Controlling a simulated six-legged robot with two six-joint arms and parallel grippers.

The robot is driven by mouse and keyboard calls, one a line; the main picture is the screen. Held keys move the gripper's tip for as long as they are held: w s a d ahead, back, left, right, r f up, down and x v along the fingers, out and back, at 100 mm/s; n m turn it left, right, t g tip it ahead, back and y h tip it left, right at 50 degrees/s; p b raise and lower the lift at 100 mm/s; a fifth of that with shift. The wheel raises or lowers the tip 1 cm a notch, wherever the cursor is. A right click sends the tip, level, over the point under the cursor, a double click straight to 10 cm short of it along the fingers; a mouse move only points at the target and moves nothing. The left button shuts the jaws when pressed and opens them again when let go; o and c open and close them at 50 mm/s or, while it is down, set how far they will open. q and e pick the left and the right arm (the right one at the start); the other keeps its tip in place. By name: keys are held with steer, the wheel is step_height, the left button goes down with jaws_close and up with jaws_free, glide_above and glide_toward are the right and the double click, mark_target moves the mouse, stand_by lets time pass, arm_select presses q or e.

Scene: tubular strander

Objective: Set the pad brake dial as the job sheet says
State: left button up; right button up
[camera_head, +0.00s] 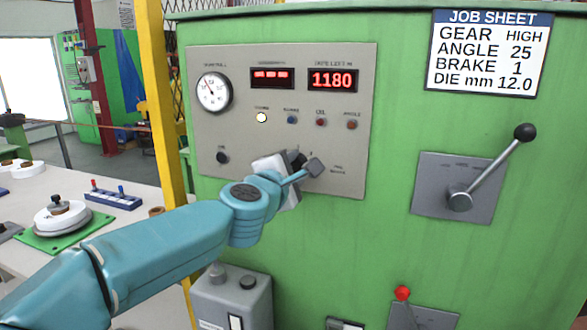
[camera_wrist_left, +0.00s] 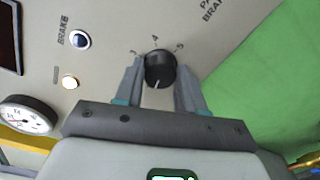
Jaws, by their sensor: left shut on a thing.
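The pad brake dial (camera_wrist_left: 160,69) is a round black knob on the grey control panel (camera_head: 278,60). In the left wrist view it sits between the two fingers of my left gripper (camera_wrist_left: 158,90), which is shut on it. A short pale mark on the knob points to the bottom of that picture, towards the palm. The digits 4 and 5 and part of another show beside the knob; the rest of its scale is hidden. In the head view my left gripper (camera_head: 303,166) covers most of the dial. The job sheet (camera_head: 488,53) reads gear HIGH, angle 25, brake 1, die 12.0 mm.
The panel has a round gauge (camera_head: 214,92), a red display (camera_head: 332,80) reading 1180, a lit white lamp (camera_head: 261,117) and a small black knob (camera_head: 222,157). A lever (camera_head: 490,170) stands to the right. A table (camera_head: 130,225) with parts is at left.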

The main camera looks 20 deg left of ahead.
arm_select(q)
steer(key=shift+f, duration=0.1)
steer(key=o, duration=1)
steer(key=shift+o, duration=0.2)
steer(key=shift+s, duration=0.1)
steer(key=shift+s, duration=0.35)
steer(key=s, duration=1.5)
steer(key=shift+s+a+r, duration=0.25)
steer(key=shift+a+r, duration=0.15)
steer(key=shift+r, duration=0.05)
